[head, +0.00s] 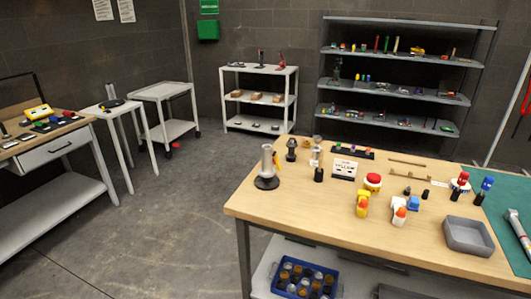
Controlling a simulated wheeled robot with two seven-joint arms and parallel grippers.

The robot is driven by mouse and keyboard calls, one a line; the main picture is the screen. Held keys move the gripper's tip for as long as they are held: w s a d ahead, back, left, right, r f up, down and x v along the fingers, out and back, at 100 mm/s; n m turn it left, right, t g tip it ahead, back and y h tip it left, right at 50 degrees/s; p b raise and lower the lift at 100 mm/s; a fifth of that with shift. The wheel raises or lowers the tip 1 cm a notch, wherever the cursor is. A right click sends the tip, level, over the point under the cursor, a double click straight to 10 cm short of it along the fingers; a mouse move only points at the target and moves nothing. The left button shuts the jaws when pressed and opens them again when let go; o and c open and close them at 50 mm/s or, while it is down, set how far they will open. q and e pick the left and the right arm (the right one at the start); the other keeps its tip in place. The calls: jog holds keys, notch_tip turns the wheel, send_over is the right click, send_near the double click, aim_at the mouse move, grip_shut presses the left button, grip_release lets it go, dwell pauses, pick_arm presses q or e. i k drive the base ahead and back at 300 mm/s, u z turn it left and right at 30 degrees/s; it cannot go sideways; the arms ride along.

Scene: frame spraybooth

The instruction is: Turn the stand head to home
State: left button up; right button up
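I cannot tell for sure which thing is the stand head. A silver upright cylinder on a round black base (267,168) stands near the left corner of the wooden workbench (300,207). Smaller dark upright fixtures (292,150) stand behind it and to its right. The turn of any head on them is too small to read. Neither of my grippers is in view.
The workbench also holds a white sign (345,169), a red button (373,181), small bottles (362,204), a grey tray (468,236) and a green mat (508,205). A blue crate (283,291) sits below. Shelves line the back. Floor (165,220) at left is clear.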

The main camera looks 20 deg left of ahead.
aim_at(267, 170)
jog(key=u, duration=1.8)
jog(key=i, duration=4.5)
jog(key=z, duration=4.35)
